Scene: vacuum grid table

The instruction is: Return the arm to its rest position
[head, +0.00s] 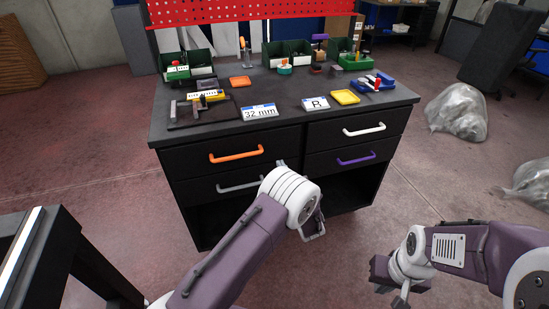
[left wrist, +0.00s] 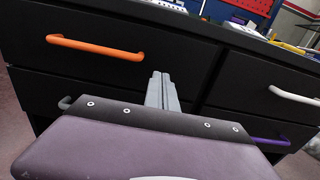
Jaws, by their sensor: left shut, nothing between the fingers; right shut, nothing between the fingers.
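My left arm reaches in from the bottom of the head view, with its white wrist in front of the drawer cabinet. My left gripper (head: 281,163) is mostly hidden behind that wrist. In the left wrist view its grey fingers (left wrist: 162,92) are shut with nothing between them, pointing toward the drawer fronts. The fingers appear close to the cabinet, but I cannot tell the exact gap. My right gripper (head: 401,299) is low at the lower right, over the floor and away from the cabinet, shut and empty.
The dark cabinet (head: 285,128) has an orange handle (head: 236,154), a grey handle (head: 241,185), a white handle (head: 364,129) and a purple handle (head: 356,159). Its drawers look closed. Bins, trays and label signs stand on top. Plastic bags (head: 458,111) lie at right; floor between is clear.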

